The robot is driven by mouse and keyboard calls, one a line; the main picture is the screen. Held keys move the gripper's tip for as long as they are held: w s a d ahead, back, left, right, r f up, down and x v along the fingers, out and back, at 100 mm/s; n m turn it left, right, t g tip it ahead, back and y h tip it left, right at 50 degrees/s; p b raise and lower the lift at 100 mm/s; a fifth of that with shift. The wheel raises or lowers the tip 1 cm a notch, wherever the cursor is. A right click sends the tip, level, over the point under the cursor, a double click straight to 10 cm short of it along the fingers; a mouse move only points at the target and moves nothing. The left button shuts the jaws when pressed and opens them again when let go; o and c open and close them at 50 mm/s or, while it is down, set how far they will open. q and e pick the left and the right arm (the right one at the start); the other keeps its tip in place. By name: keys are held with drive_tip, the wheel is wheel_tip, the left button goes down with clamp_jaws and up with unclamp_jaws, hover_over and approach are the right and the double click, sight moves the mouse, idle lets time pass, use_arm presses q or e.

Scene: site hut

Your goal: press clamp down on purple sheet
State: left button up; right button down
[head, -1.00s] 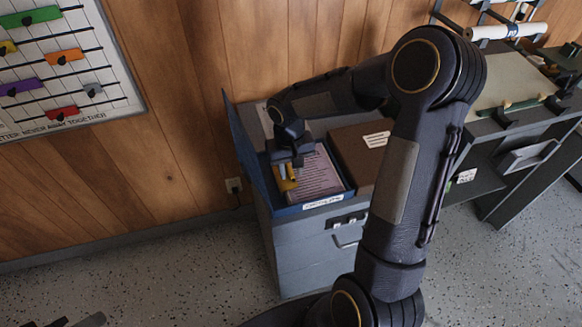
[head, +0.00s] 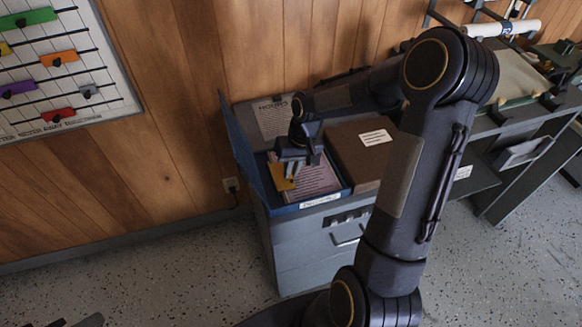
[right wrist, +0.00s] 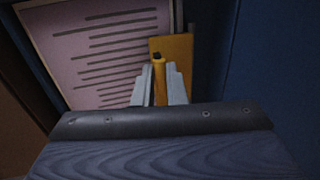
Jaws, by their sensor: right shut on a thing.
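The purple sheet (head: 318,178), printed with dark lines, lies in a blue tray (head: 322,201) on a grey cabinet. The yellow clamp (head: 281,180) is at the sheet's left edge. My right gripper (head: 292,171) is over that edge, pointing down. In the right wrist view the fingers (right wrist: 159,88) are shut on the clamp's upright yellow bar (right wrist: 159,72), with its flat yellow plate (right wrist: 181,52) behind, overlapping the sheet (right wrist: 105,45). I cannot tell whether the plate presses on the paper. Dark tips at the bottom left, perhaps my left gripper (head: 78,321), barely show.
A brown box (head: 352,152) with a white label stands right of the sheet. A notice (head: 275,118) lies behind it. The tray's blue wall (head: 240,150) rises close on the left. A dark bench (head: 515,125) stands at the right; a planning board (head: 60,75) hangs on the wall.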

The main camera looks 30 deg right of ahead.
drive_tip(key=c, duration=1.5)
unclamp_jaws()
drive_tip(key=v, duration=0.7)
drive_tip(key=shift+r, duration=0.4)
